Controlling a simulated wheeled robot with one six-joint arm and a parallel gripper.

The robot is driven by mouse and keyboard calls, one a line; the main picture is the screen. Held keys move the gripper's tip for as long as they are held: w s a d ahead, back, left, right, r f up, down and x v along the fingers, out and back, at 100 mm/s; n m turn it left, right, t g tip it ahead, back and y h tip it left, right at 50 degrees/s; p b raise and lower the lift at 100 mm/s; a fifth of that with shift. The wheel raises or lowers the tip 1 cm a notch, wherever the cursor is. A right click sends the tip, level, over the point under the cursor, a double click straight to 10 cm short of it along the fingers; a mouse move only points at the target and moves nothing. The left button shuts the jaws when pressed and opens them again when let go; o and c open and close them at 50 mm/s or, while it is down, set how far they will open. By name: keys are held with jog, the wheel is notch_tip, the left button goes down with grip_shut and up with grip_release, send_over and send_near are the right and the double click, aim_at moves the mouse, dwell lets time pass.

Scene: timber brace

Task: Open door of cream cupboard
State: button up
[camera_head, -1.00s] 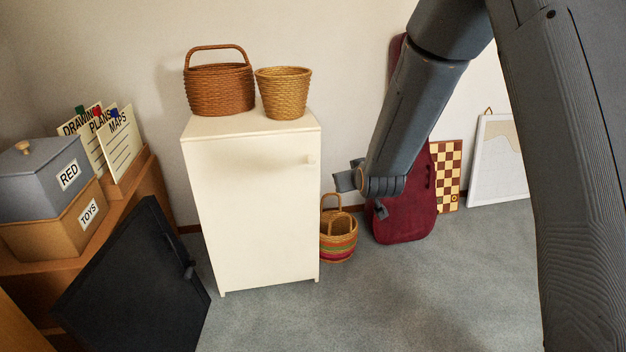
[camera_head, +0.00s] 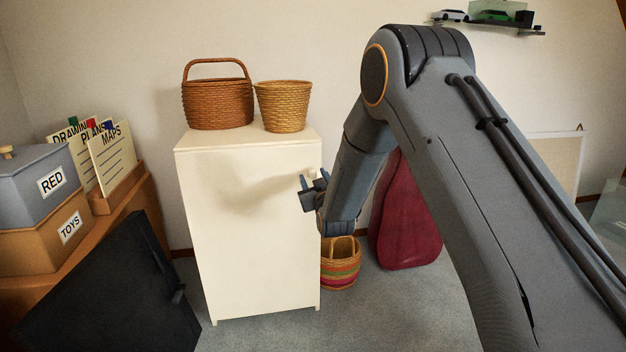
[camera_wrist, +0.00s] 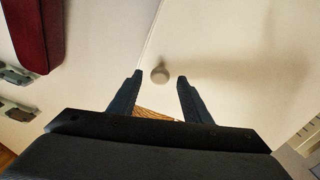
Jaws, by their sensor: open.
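The cream cupboard (camera_head: 245,235) stands against the wall with its door shut. Its round knob (camera_wrist: 160,74) shows in the wrist view, near the door's edge and just beyond the fingertips. In the head view my gripper hides the knob. My gripper (camera_head: 313,183) is at the upper right of the door front. In the wrist view my gripper (camera_wrist: 158,77) is open, with one finger on each side of the knob's line. The jaws hold nothing. I cannot tell whether a finger touches the knob.
A handled basket (camera_head: 217,103) and a round basket (camera_head: 284,106) stand on the cupboard. A striped basket (camera_head: 340,268) and a dark red case (camera_head: 408,220) are to its right. A black panel (camera_head: 115,295) leans at the left. Grey floor (camera_head: 265,335) lies in front.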

jog(key=shift+w+a, duration=0.15)
jog(key=shift+w, duration=0.55)
grip_shut()
